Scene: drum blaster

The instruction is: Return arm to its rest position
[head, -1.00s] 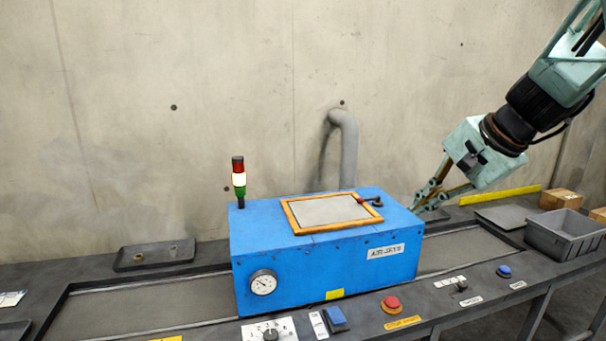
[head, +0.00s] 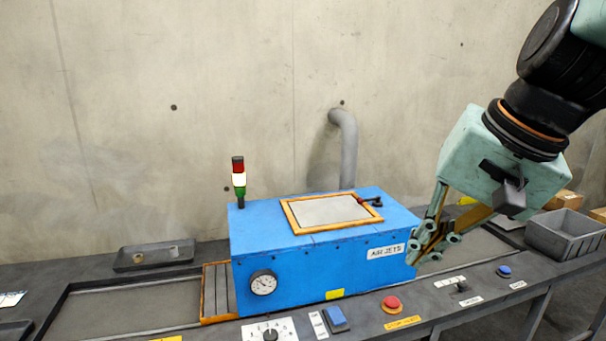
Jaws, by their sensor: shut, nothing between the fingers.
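My gripper (head: 428,256) hangs from the upper right, beside the right end of the blue machine box (head: 318,263). Its fingers are shut and hold nothing. The fingertips overlap the box's right edge in the picture; I cannot tell whether they touch it. The box carries an orange-framed lid (head: 331,212), which is closed, a round gauge (head: 263,283) and an "AIR JETS" label. An orange-edged slatted piece (head: 217,292) shows at the box's left end on the conveyor channel (head: 130,308).
A signal tower (head: 238,181) shows a white lit section. A red button (head: 391,304), a blue button (head: 504,271), a dial (head: 270,333) and a blue switch (head: 336,318) line the front edge. A grey bin (head: 567,234) stands at right, a shallow tray (head: 153,256) at back left.

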